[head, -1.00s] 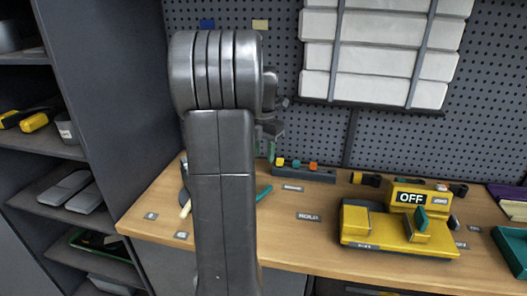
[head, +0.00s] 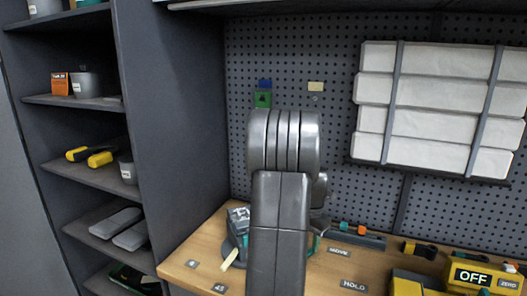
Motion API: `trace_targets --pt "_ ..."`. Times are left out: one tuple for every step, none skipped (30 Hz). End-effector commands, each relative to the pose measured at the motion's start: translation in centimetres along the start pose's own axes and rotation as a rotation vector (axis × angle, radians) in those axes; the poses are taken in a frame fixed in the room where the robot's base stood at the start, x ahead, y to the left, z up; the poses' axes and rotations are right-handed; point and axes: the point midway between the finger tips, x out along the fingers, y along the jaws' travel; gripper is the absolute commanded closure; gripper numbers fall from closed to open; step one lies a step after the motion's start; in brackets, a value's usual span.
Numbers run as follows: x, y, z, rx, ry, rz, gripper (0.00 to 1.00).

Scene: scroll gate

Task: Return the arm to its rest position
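My grey arm (head: 279,230) stands upright in the lower middle of the head view, its thick ribbed joint at the top in front of the pegboard. A dark part of my wrist (head: 320,190) shows just right of the arm. My gripper's fingers are hidden behind the arm or too small to make out, so I cannot tell whether they are open or shut. Nothing held can be seen.
The wooden bench (head: 205,250) carries a teal and grey device (head: 238,222) left of my arm and a yellow unit reading OFF (head: 473,276) at right. A dark shelf unit (head: 165,130) stands at left. White slats (head: 435,110) hang on the pegboard.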

Motion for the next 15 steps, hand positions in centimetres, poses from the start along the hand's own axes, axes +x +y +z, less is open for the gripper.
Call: trace_targets --pt "0.8 -0.1 0.0 0.000 0.002 -0.002 0.64" --pt "1.2 0.0 0.0 0.000 0.002 -0.002 0.64" --pt "1.6 -0.1 0.0 0.000 0.003 -0.002 0.64" --pt "1.9 0.0 0.0 0.000 0.002 -0.002 0.64" --pt "2.2 0.0 0.0 0.000 0.001 -0.001 0.64" --pt "2.4 0.0 0.0 0.000 0.001 -0.001 0.64" --pt "2.6 0.0 0.0 0.001 0.001 -0.001 0.64" --pt "2.8 0.0 0.0 0.001 0.001 -0.001 0.64" --pt "2.9 0.0 0.0 0.001 0.001 0.000 0.64" --pt "3.0 0.0 0.0 0.001 0.000 0.000 0.64" --pt "3.0 0.0 0.0 0.001 0.000 0.000 0.64" --pt "3.0 0.0 0.0 0.002 0.000 0.000 0.64" --pt "3.0 0.0 0.0 0.003 0.000 0.000 0.64" --pt "3.0 0.0 0.0 0.003 0.000 0.000 0.64" --pt "3.0 0.0 0.0 0.003 0.000 0.000 0.64"
